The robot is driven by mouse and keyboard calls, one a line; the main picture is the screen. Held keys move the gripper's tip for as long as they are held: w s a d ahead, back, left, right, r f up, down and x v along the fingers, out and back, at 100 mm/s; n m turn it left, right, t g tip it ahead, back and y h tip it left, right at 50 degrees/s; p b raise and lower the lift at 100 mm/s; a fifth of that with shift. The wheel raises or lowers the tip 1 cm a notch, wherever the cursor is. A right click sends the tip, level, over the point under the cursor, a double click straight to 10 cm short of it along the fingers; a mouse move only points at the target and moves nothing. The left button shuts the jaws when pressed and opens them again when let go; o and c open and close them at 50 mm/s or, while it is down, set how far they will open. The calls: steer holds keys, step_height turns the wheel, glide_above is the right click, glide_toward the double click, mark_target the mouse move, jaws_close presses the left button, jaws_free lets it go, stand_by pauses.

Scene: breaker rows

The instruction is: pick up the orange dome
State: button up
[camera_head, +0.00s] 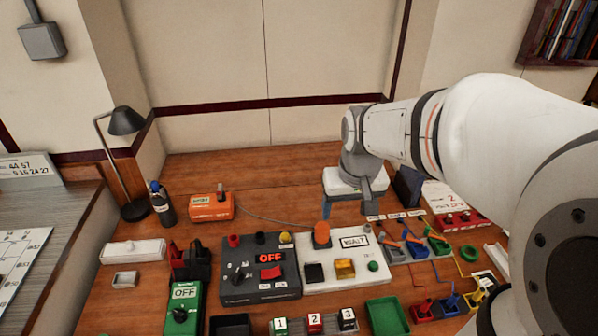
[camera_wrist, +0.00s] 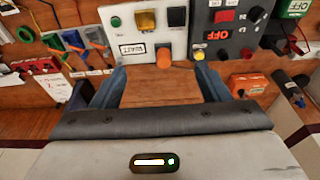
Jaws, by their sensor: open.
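The orange dome (camera_head: 321,233) stands on the back edge of the white panel (camera_head: 328,268) marked WAIT. In the wrist view the orange dome (camera_wrist: 163,58) shows centred just beyond my fingertips, on the edge of the white panel (camera_wrist: 140,30). My gripper (camera_head: 347,207) is behind and slightly right of the dome in the head view, pointing down. In the wrist view my gripper (camera_wrist: 160,80) has its two blue fingers wide apart, with bare wood between them. The fingers appear apart from the dome, and nothing is held.
A dark panel (camera_head: 240,284) reading OFF stands left of the white panel. An orange box (camera_head: 212,207) sits at the back left, with a bottle (camera_head: 162,204) and a lamp (camera_head: 126,122) beyond it. Coloured switches (camera_head: 416,248) and cables lie to the right. The wooden table behind the panels is mostly clear.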

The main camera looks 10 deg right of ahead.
steer(key=w+f+g+b, duration=0.1)
steer(key=w+f+b, duration=0.1)
steer(key=w+f, duration=0.7)
steer(key=g, duration=0.1)
glide_above(323, 227)
steer(key=f, duration=0.8)
steer(key=f+b, duration=0.1)
steer(key=f, duration=0.3)
steer(key=shift+w+d, duration=0.15)
steer(key=shift+w, duration=0.15)
steer(key=f, duration=0.2)
steer(key=f+p, duration=0.1)
steer(key=f, duration=0.4)
steer(key=shift+s+a+f+p, duration=0.25)
steer(key=shift+f+p, duration=0.1)
steer(key=shift+p, duration=0.05)
steer(key=c, duration=1)
